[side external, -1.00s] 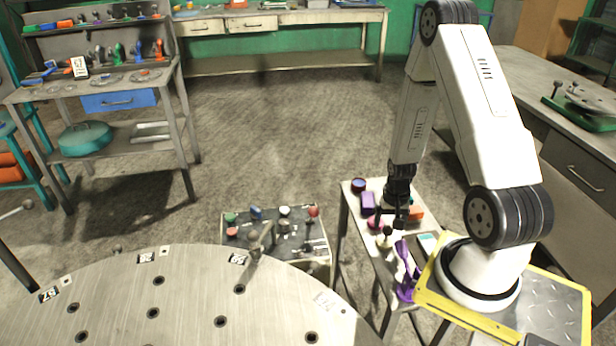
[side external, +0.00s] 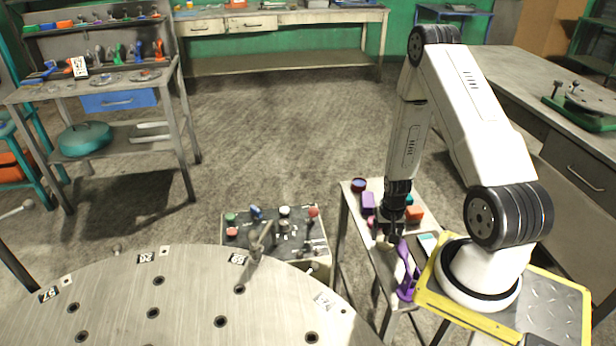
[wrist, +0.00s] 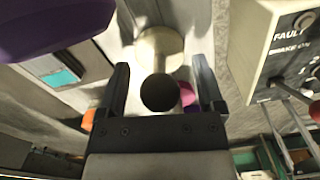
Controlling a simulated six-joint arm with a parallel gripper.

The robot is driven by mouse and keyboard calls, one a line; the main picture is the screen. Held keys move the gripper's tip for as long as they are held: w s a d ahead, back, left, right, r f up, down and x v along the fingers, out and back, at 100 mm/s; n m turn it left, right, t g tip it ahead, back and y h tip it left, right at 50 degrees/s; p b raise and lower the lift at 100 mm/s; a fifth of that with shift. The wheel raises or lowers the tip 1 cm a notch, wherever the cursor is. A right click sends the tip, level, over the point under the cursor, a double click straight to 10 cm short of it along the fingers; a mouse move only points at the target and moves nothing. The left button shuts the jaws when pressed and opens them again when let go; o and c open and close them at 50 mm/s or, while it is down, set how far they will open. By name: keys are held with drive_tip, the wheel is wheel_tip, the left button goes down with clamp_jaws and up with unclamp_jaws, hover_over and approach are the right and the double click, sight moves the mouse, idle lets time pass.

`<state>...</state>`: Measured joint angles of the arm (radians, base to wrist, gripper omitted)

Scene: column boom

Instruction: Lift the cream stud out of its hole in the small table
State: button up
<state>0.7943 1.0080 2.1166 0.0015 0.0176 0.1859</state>
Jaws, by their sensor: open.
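The cream stud (wrist: 160,45) shows in the wrist view as a pale round flange with a narrower neck and a dark round knob at the near end. It stands on the pale top of the small table (side external: 384,268). My gripper (wrist: 162,88) is open, with one finger on each side of the dark knob and gaps on both sides. In the side view my gripper (side external: 390,234) points down over the small table and hides the stud. The hole is hidden under the stud.
A purple stand (side external: 406,272) is close in front of my gripper. A control box (side external: 290,240) stands to the left, beside a large perforated round table (side external: 185,290).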

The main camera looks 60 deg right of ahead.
drive_tip(key=shift+f, duration=0.2)
idle(0.4)
clamp_jaws()
